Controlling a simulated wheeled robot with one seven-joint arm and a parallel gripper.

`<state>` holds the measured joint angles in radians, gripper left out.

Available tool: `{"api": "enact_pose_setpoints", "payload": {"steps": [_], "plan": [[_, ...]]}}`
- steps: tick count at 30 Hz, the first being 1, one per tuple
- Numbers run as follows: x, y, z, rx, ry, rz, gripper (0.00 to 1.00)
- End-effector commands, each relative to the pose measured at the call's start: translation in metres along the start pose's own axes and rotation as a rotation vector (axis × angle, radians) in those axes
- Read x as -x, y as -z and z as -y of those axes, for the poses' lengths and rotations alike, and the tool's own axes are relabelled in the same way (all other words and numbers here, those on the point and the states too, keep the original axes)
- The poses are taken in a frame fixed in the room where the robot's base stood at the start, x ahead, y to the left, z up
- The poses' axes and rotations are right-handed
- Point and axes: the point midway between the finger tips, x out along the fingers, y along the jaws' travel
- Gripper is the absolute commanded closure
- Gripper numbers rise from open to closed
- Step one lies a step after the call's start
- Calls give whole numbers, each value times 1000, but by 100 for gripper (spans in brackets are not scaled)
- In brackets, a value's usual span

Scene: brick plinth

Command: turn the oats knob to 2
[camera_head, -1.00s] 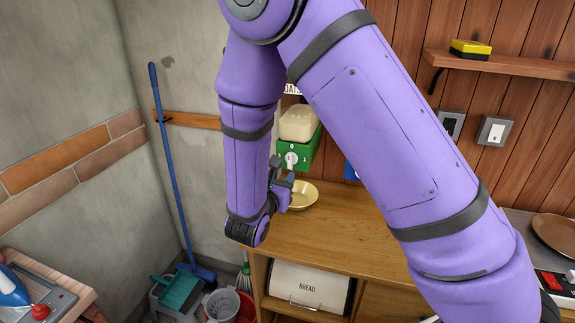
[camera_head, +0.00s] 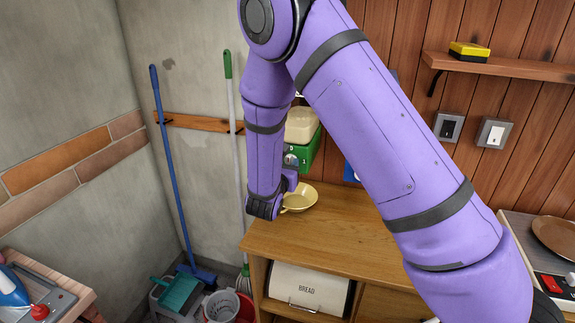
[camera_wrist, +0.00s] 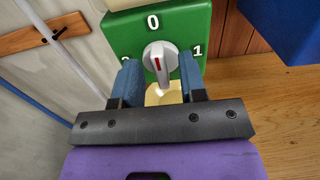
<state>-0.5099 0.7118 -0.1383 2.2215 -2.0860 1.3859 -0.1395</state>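The oats dispenser is a green box (camera_head: 303,152) with a cream container (camera_head: 302,126) on top, mounted above the wooden counter; my arm partly hides it in the head view. In the wrist view its green front (camera_wrist: 190,20) shows a white knob (camera_wrist: 158,62) with a red mark, below the figure 0, with 1 on the right and a partly hidden figure on the left. The red mark points up toward 0. My gripper (camera_wrist: 162,85) is open, its blue fingers on either side of the knob with gaps visible; whether they reach its depth I cannot tell.
A yellowish bowl (camera_head: 300,197) stands on the counter (camera_head: 340,235) below the dispenser. A blue box (camera_wrist: 285,25) is close on the right. A green-handled broom (camera_head: 236,140) and a blue-handled one (camera_head: 172,160) lean at the left wall.

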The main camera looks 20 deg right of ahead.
Motion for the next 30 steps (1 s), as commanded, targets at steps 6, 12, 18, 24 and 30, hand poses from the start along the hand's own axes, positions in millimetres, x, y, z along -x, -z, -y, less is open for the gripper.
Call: {"api": "enact_pose_setpoints", "payload": {"steps": [6, 12, 18, 24, 30], "plan": [[-3, 0, 0, 0, 0, 0, 62], [-3, 0, 0, 0, 0, 0, 82], [-3, 0, 0, 0, 0, 0, 100], [-3, 0, 0, -20, 0, 0, 100], [-3, 0, 1, -100, 0, 0, 100]]}}
